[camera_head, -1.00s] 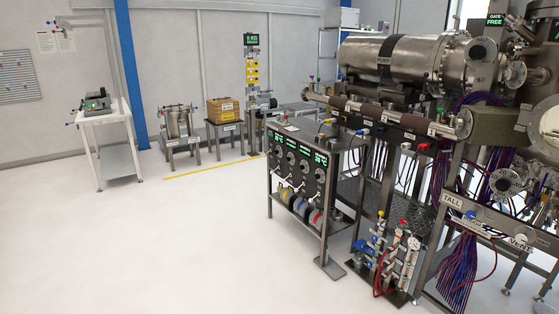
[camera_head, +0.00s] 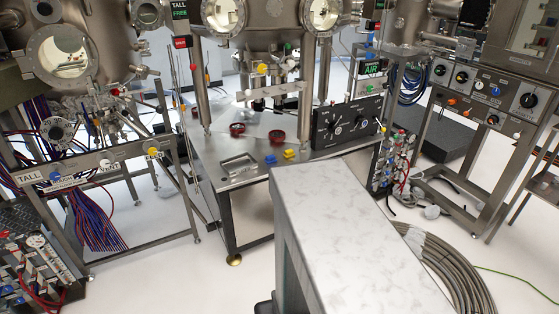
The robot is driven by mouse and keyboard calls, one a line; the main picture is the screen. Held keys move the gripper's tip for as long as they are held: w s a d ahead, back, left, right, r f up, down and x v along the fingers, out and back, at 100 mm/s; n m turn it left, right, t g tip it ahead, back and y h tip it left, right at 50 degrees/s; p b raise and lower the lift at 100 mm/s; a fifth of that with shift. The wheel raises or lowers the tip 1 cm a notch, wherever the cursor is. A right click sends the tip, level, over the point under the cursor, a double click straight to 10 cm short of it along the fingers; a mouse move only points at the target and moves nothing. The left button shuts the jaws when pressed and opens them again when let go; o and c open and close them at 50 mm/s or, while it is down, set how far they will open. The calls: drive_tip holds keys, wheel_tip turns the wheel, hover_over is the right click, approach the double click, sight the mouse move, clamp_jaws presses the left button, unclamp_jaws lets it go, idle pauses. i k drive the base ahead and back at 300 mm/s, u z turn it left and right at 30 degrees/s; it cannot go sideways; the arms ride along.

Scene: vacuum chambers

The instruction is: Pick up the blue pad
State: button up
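A small blue pad (camera_head: 270,159) lies near the front edge of the steel table (camera_head: 222,181) in the middle of the head view. A yellow pad (camera_head: 290,154) lies just to its right, close beside it. A shallow grey tray (camera_head: 238,165) is to its left on the same tabletop. My gripper is not in view.
Two red round parts (camera_head: 237,129) sit farther back on the table, and a black control box (camera_head: 346,124) stands at its right. A pale marbled bench (camera_head: 340,205) fills the front. Coiled hose (camera_head: 450,265) lies right; open floor (camera_head: 170,270) lies left.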

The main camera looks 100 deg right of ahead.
sight(270, 160)
drive_tip(key=u, duration=0.25)
drive_tip(key=k, duration=0.2)
drive_tip(key=z, duration=2.45)
drive_tip(key=i, duration=1.05)
drive_tip(key=z, duration=0.3)
